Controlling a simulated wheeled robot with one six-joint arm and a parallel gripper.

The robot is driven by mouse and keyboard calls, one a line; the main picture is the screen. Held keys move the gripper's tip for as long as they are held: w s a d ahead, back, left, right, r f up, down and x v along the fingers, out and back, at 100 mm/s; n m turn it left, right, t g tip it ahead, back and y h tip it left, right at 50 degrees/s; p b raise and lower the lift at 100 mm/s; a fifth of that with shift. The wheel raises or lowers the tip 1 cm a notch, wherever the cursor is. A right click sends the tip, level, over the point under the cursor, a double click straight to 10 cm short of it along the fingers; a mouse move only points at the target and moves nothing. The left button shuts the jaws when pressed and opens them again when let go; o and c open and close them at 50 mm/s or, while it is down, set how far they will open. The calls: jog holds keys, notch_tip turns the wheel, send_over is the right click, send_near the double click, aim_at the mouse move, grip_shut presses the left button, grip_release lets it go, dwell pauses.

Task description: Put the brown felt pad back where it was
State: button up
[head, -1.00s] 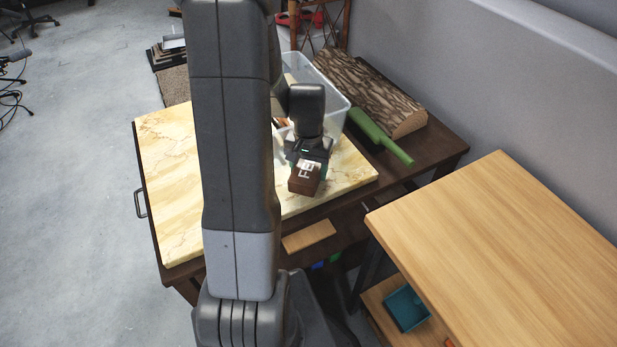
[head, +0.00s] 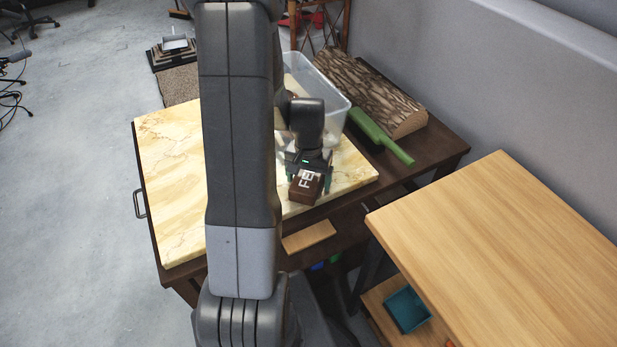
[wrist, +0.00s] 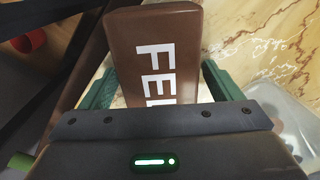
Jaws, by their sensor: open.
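The brown felt pad (head: 306,188) is a small block with white lettering on top. In the head view it is at the front edge of the marble board (head: 165,190), under my gripper (head: 308,172). In the wrist view the felt pad (wrist: 155,55) lies between the green fingers of my gripper (wrist: 160,88). The fingers are open, with a gap showing on each side of the pad. The pad's underside is hidden, so its contact with the board cannot be seen.
Behind my gripper stands a clear plastic bin (head: 335,95). A green-handled tool (head: 380,135) and a bark-covered log (head: 375,95) lie to its right. A wooden block (head: 308,237) is in front of the board. A wooden table (head: 510,235) stands at right.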

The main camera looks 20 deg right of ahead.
aim_at(308, 175)
notch_tip(308, 175, up, 12)
jog(key=p, duration=0.1)
jog(key=shift+r, duration=0.15)
dwell(0.3)
jog(key=shift+f, duration=5)
